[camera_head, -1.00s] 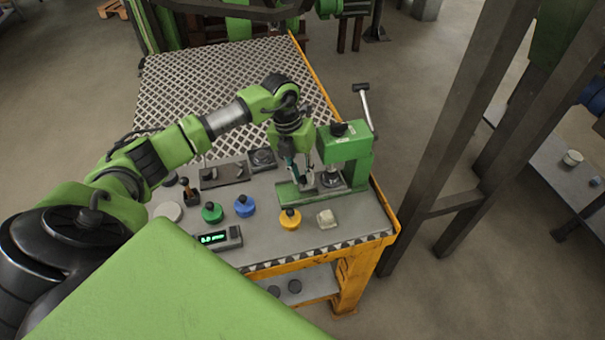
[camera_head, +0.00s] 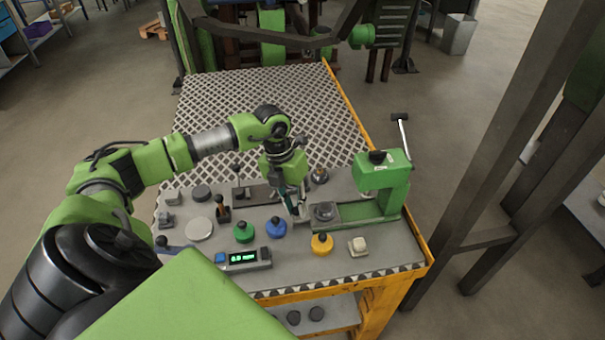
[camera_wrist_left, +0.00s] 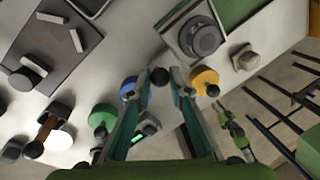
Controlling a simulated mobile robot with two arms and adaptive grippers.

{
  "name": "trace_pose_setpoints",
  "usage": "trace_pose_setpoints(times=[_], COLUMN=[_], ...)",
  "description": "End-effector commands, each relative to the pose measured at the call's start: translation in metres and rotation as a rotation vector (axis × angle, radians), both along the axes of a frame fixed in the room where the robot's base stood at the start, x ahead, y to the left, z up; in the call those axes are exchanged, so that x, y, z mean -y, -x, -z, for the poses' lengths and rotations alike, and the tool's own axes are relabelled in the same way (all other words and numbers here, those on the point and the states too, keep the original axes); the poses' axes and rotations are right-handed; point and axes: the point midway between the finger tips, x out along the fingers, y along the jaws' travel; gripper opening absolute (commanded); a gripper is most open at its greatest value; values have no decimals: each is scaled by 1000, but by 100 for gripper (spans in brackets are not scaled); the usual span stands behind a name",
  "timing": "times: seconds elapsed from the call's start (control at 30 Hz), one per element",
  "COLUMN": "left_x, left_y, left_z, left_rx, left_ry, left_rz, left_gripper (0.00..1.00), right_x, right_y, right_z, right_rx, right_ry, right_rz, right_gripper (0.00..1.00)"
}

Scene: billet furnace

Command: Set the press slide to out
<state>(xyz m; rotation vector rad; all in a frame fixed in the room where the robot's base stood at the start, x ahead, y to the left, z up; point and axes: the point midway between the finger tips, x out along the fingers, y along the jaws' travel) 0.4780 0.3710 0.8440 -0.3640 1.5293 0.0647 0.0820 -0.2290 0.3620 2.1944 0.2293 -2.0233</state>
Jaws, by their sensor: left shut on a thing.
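The green press (camera_head: 383,180) stands at the right of the bench. Its slide (camera_head: 324,212), a grey plate with a dark round seat, lies at the left end of the press base, clear of the press head; it also shows in the left wrist view (camera_wrist_left: 197,38). My left gripper (camera_head: 300,212) is at the slide's left end, pointing down. In the left wrist view its fingers (camera_wrist_left: 160,84) are closed around a small dark knob (camera_wrist_left: 160,75) beside the slide. The joint between knob and slide is hard to see. My right gripper is not in view.
Green (camera_head: 243,233), blue (camera_head: 276,228) and yellow (camera_head: 322,243) knobbed pieces stand in front of the gripper. A digital readout (camera_head: 243,259) sits at the front edge. A meshed surface (camera_head: 255,105) lies behind. A dark steel post (camera_head: 490,160) rises right of the bench.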

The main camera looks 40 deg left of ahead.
Motion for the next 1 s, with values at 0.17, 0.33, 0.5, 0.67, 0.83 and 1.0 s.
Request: trace_pose_setpoints(times=[0.17, 0.33, 0.5, 0.67, 0.83, 1.0], left_x=[-4, -4, -4, -3, -4, -10], left_y=[2, 3, 3, 3, 2, 3], left_z=[-1, -1, -1, 0, -6, -32], left_rx=[0, -2, -1, -1, 0, 4], left_ry=[-3, -5, -4, -3, -2, -3], left_rz=[-1, -2, -1, -1, -1, -2], left_gripper=[0, 0, 35, 35, 35, 35], right_x=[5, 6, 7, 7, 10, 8], right_y=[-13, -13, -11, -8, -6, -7], right_z=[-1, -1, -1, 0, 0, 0], right_rx=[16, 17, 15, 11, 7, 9], right_ry=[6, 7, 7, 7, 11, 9], right_rz=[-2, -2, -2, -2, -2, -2], right_gripper=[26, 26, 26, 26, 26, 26])
